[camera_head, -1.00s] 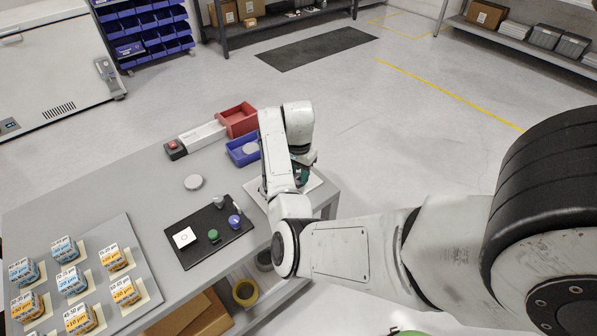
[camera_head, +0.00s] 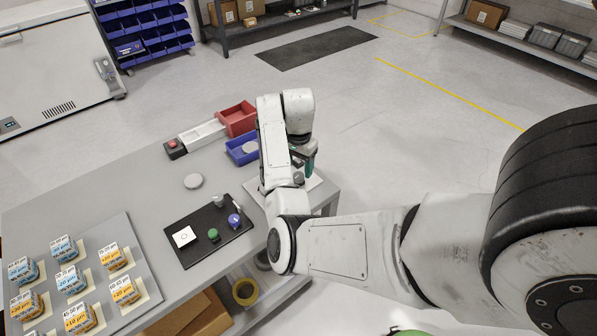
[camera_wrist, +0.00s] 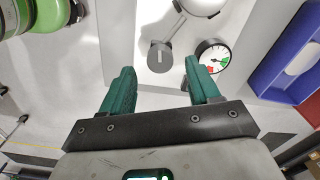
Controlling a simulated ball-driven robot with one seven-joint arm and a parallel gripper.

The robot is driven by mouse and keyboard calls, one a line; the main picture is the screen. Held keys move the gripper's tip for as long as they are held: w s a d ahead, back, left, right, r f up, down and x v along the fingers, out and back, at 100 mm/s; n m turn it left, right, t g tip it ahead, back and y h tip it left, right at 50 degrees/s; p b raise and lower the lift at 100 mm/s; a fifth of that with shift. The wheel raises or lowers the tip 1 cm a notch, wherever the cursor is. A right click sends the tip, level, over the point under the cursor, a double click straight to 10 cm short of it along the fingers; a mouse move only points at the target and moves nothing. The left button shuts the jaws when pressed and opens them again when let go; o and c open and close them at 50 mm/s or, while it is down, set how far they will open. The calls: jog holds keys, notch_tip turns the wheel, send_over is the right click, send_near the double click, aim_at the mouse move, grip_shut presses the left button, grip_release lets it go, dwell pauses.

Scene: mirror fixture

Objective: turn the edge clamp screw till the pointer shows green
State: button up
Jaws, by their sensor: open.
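In the wrist view a grey round knob with a slotted top (camera_wrist: 160,57), which looks like the clamp screw, stands on the pale fixture plate (camera_wrist: 150,20). A grey arm runs from beside it to a round silver part (camera_wrist: 203,5) at the top edge. A white dial (camera_wrist: 213,50) with red and green marks lies right of the knob; its pointer is too small to read surely. My gripper (camera_wrist: 159,72) is open, its green fingers apart, with the knob showing between and beyond the tips. In the head view my gripper (camera_head: 305,160) is mostly hidden by my arm.
A blue bin (camera_wrist: 292,60) lies right of the dial; it also shows in the head view (camera_head: 236,152), near a red bin (camera_head: 237,118). A black board with knobs (camera_head: 190,252) and a tray of labelled boxes (camera_head: 135,250) lie on the table (camera_head: 110,190).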

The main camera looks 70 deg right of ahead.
notch_tip(320, 180, up, 8)
jog(key=shift+f, duration=0.15)
dwell(0.9)
